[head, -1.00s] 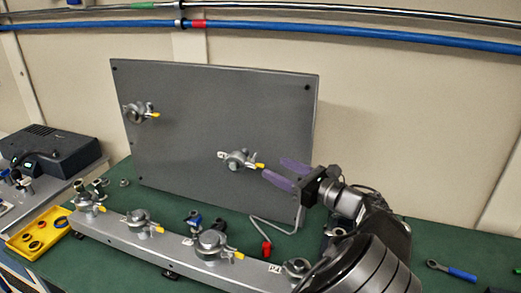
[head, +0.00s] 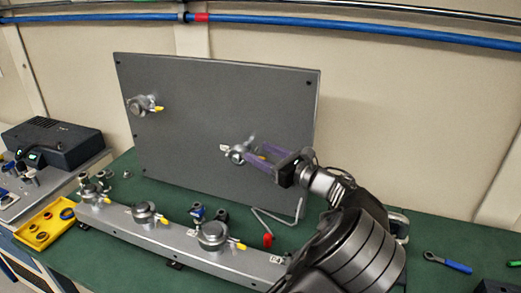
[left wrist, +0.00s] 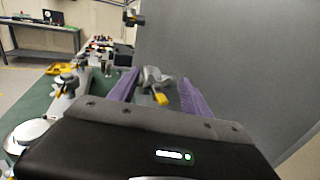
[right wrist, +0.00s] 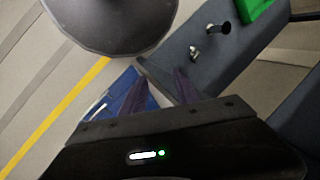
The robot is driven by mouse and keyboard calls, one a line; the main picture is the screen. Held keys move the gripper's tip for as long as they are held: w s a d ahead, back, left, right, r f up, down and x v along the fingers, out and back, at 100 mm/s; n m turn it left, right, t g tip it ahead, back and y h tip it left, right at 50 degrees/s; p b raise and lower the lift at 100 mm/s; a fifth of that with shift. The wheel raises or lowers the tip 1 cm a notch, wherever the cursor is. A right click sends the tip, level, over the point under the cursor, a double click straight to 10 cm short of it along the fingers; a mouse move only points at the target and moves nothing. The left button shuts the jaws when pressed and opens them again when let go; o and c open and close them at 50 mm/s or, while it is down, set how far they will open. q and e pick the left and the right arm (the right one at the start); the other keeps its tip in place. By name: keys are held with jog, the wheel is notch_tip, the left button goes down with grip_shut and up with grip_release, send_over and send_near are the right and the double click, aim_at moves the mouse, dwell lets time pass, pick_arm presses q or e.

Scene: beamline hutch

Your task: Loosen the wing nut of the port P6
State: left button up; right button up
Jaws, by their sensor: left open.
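A grey upright panel (head: 200,110) carries two clamped ports, one at its upper left (head: 142,106) and one at its lower right (head: 238,154). Each has a yellow-tipped wing nut; I cannot read which port is P6. My left gripper (head: 252,152) is at the lower right port, its purple fingers open. In the left wrist view, the yellow wing nut (left wrist: 160,98) shows between the fingers (left wrist: 157,88), with gaps visible; contact is not clear. My right gripper (right wrist: 160,82) is open and empty, away from the panel; it is not in the head view.
A grey rail (head: 185,243) with several clamped ports runs along the front of the green bench (head: 400,245). A blue-handled wrench (head: 455,266) is at right, a yellow tray (head: 40,235) at left.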

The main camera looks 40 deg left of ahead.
pick_arm(q)
jog(key=shift+a, duration=0.45)
jog(key=shift+c, duration=0.5)
grip_shut()
